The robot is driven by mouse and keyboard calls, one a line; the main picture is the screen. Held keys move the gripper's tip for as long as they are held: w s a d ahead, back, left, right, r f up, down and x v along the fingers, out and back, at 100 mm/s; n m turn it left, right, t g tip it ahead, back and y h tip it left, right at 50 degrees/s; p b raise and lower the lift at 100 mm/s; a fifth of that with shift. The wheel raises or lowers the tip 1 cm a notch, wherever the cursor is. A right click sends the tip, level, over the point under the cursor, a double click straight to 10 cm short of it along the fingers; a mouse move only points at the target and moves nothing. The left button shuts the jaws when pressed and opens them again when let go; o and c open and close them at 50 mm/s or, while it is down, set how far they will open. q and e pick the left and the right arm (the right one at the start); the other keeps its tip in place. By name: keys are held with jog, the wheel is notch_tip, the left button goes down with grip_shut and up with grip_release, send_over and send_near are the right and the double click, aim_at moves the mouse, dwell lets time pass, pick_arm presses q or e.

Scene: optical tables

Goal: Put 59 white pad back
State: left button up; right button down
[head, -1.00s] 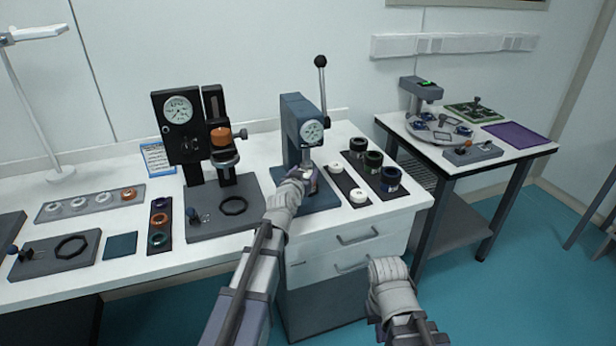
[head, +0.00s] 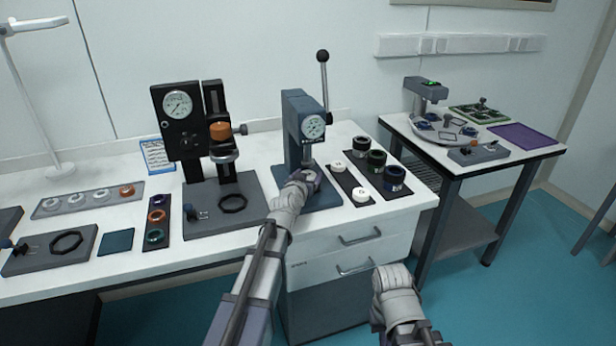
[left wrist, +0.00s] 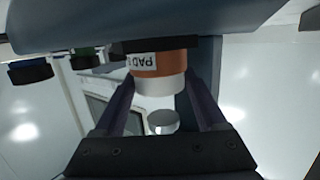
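The white pad (left wrist: 160,84) has an orange band with a label reading PAD and a partly hidden number. It stands in the blue lever press (head: 305,133); the left wrist view appears upside down. My left gripper (head: 308,178) is at the press, with one finger on each side of the pad. The fingers look closed against its sides in the left wrist view. A silvery round face (left wrist: 162,122) shows close to the pad's white end. My right gripper (head: 393,282) hangs low in front of the drawers; its fingers cannot be made out.
Right of the press, a black strip (head: 350,181) holds two white pads (head: 338,167) (head: 362,194) with bare room between them. Dark cups (head: 395,175) stand on another strip beside it. A black gauge stand (head: 184,125) is left of the press.

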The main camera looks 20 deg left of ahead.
pick_arm(q)
jog(key=o, duration=0.3)
jog(key=s, duration=0.2)
jog(key=s+r+p, duration=0.1)
jog(key=s, duration=0.2)
jog(key=s+r+p, duration=0.1)
jog(key=s, duration=0.1)
jog(key=shift+s+d, duration=0.1)
jog(key=shift+s, duration=0.25)
jog(key=shift+o, duration=0.3)
